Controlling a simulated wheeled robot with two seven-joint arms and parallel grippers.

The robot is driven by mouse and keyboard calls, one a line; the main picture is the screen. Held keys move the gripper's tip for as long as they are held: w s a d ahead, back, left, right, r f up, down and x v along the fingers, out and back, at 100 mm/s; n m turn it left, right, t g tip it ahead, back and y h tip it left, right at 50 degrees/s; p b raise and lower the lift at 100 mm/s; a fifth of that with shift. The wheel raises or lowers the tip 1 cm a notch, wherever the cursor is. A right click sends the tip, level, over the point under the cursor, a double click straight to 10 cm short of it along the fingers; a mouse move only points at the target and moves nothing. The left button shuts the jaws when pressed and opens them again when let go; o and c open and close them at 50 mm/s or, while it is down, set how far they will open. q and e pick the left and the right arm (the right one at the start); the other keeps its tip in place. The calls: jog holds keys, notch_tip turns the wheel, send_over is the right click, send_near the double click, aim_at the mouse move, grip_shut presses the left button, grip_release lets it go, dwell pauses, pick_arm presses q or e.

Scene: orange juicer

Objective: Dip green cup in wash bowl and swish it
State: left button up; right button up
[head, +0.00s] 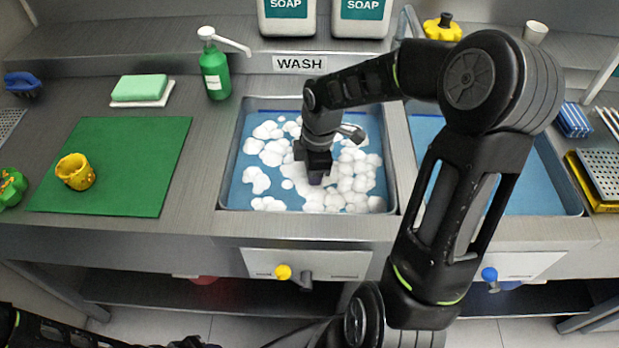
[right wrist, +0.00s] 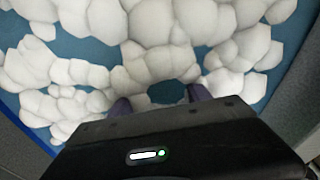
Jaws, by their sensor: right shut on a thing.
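The wash bowl is a sunken basin (head: 229,178) with blue water and white foam in the head view. My right gripper (head: 318,177) reaches down into the foam near its middle. In the right wrist view its two dark fingers (right wrist: 160,101) stand apart with foam around them and a dark oval between them. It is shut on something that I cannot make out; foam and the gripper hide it. A green item with yellow patches (head: 12,187) is cut off at the left edge; I cannot tell whether it is the green cup. My left gripper is not clearly in view.
A yellow cup (head: 76,172) stands on a green mat (head: 125,190) at left. A green soap pump (head: 215,72) and white soap bottles (head: 288,18) stand behind the basin. A second basin (head: 548,190) lies to the right, partly behind my right arm.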

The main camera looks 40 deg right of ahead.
jog(key=shift+s+d+p, duration=0.45)
jog(key=shift+s+d, duration=0.25)
jog(key=shift+d, duration=0.2)
jog(key=shift+w+a, duration=0.3)
jog(key=shift+a, duration=0.1)
jog(key=shift+w+a+b, duration=0.25)
jog(key=shift+w+a, duration=0.3)
jog(key=shift+a, duration=0.15)
jog(key=shift+w+a+b, duration=0.25)
jog(key=shift+w+a, duration=0.25)
jog(key=shift+a, duration=0.2)
jog(key=shift+d, duration=0.15)
